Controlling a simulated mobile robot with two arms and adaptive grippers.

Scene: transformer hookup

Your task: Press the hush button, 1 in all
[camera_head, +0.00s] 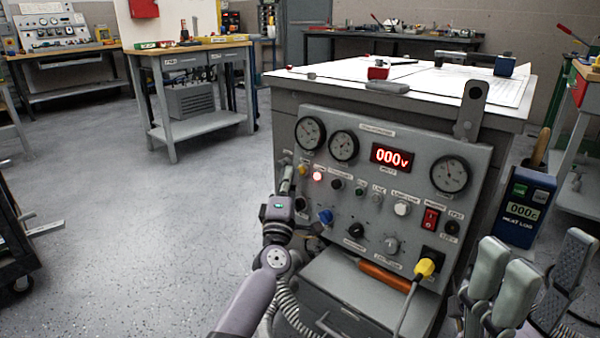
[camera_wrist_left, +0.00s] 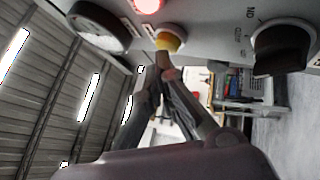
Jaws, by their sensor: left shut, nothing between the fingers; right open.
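The grey control panel (camera_head: 372,210) stands upright at the front of a bench. A small yellow button (camera_head: 303,170) sits at its upper left; its label is too small to read, so I cannot confirm it is the hush button. The yellow button also shows in the left wrist view (camera_wrist_left: 171,38). My left gripper (camera_head: 287,180) is shut and empty at the panel's left edge. In the left wrist view its fingertips (camera_wrist_left: 166,68) are right at the yellow button; I cannot tell whether they touch. My right gripper (camera_head: 520,285) is open and empty at the lower right.
A lit red lamp (camera_head: 317,176) is beside the yellow button. The panel has gauges, a red display (camera_head: 391,157) reading 000, knobs, a red switch (camera_head: 430,219) and a yellow plug (camera_head: 425,268) with a cable. A blue meter (camera_head: 523,205) stands at right.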

